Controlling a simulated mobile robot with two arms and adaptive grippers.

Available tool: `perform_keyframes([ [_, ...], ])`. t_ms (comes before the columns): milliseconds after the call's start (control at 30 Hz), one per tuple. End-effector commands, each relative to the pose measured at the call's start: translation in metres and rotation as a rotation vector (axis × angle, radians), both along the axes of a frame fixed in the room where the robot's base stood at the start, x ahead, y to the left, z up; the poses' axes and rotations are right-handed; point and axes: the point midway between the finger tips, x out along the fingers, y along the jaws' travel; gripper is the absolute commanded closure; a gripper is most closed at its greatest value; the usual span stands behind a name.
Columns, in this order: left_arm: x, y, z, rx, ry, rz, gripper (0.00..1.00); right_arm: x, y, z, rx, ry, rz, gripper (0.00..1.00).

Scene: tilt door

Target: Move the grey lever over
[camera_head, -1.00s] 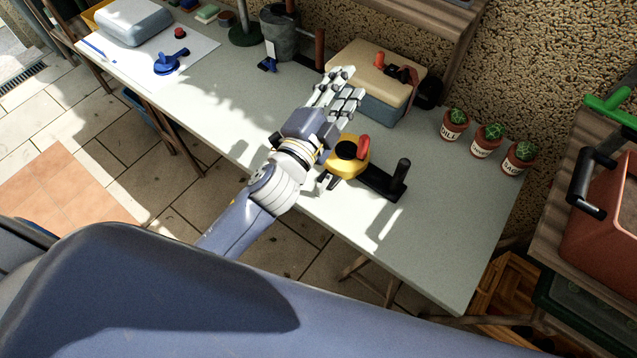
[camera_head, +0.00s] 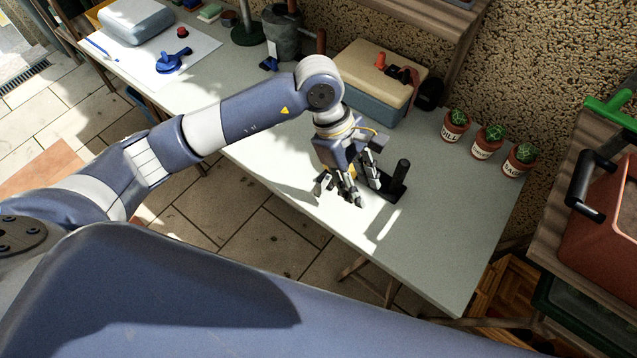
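A dark upright handle (camera_head: 399,176), the closest thing to a lever here, stands at the right end of a dark base on the table (camera_head: 455,235). It looks nearly black rather than clearly grey. A yellow body on the same base is mostly hidden by my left gripper (camera_head: 362,188); only a small yellow patch shows. My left gripper comes in from the left and points down over the base, just left of the handle. Its fingers look spread and empty, with a visible space between them and the handle. My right gripper is not in view.
A cream-lidded box (camera_head: 372,85) stands behind the gripper. Small potted cacti (camera_head: 488,141) line the back right edge. A blue tool (camera_head: 174,60) lies on white paper at the far left. The table's front right is clear. A red crate (camera_head: 605,215) stands at the right.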

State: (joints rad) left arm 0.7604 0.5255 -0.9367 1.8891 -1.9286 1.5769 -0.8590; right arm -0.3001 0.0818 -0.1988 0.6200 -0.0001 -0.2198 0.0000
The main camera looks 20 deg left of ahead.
Motion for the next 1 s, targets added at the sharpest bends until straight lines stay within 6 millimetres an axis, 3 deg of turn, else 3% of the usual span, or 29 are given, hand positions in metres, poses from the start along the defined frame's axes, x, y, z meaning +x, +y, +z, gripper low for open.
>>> perform_keyframes([
  [33, 0.011, 0.024, -0.002, 0.103, -0.034, -0.017, 0.66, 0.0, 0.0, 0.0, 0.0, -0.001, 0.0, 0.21],
  [100, 0.021, 0.053, -0.003, 0.225, -0.065, -0.035, 0.66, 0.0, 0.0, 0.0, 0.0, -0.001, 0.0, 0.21],
  [200, 0.03, 0.081, -0.002, 0.339, -0.088, -0.048, 0.66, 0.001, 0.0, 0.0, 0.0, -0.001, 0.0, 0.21],
  [300, 0.033, 0.094, -0.002, 0.391, -0.094, -0.051, 0.66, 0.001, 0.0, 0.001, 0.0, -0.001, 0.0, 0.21],
  [467, 0.033, 0.095, -0.016, 0.397, -0.09, -0.052, 0.66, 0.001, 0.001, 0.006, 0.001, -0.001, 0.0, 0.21],
  [800, 0.032, 0.094, -0.079, 0.395, -0.089, -0.052, 0.66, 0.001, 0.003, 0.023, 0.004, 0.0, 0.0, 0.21],
  [1000, 0.033, 0.094, -0.102, 0.393, -0.092, -0.052, 0.66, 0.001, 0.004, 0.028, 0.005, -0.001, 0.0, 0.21],
])
